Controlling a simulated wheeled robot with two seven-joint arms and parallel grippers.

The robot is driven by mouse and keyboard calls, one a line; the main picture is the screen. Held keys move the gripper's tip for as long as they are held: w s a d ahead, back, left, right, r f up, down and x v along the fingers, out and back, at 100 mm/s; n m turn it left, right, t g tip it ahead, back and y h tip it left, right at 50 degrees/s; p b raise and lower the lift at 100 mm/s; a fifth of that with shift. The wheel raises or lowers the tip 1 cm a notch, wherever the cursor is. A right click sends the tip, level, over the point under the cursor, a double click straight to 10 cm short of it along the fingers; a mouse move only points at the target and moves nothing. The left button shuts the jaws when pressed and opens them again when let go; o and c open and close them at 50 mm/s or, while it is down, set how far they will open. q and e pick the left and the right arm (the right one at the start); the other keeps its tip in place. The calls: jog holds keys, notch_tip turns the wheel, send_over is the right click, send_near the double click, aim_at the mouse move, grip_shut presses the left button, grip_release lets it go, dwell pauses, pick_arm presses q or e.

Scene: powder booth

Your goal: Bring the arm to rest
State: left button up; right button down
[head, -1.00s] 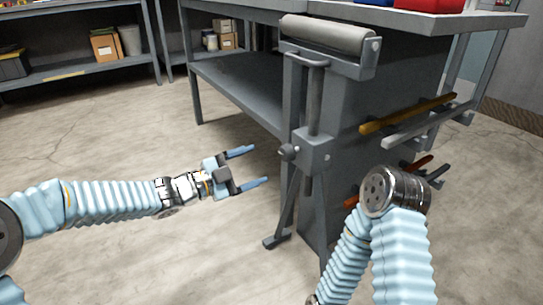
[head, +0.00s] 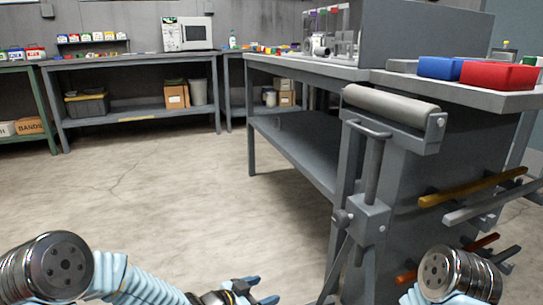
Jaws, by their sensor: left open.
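My left arm comes in low at the left of the head view. My left gripper (head: 262,290) is at the bottom edge, partly cut off, with its two blue fingers apart and nothing seen between them. It is over the bare floor, left of the roller stand's leg and apart from it. Only a joint and a short piece of my right arm show at the bottom right, in front of the bench end. My right gripper is not in the picture.
A roller stand (head: 368,205) stands against the end of a grey workbench (head: 300,160). Bars, one yellow (head: 470,187), stick out from the bench end. Red (head: 497,76) and blue (head: 440,67) bins sit on top. Shelving (head: 140,104) lines the back. The floor (head: 150,200) at left is clear.

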pick_arm(q)
jog(key=s+a+f+n+g+y, duration=0.2)
jog(key=s+a+f+n, duration=0.15)
jog(key=s+f, duration=0.35)
jog(key=s+a+f+n+g+y, duration=0.25)
jog(key=s+f+n, duration=0.2)
jog(key=f, duration=0.55)
jog(key=s+a+f+n+g+y, duration=0.1)
jog(key=s+a+f+n+g, duration=0.15)
jog(key=s, duration=0.35)
jog(key=s+a+f+n+g+y, duration=0.1)
jog(key=s+a+f+n, duration=0.15)
jog(key=s, duration=0.35)
notch_tip(320, 180, up, 15)
jog(key=d+p, duration=0.1)
jog(key=p, duration=1.4)
jog(key=shift+s+d+m+p, duration=0.25)
jog(key=shift+s+m+p, duration=0.1)
jog(key=shift+m+p, duration=0.05)
jog(key=shift+f, duration=0.1)
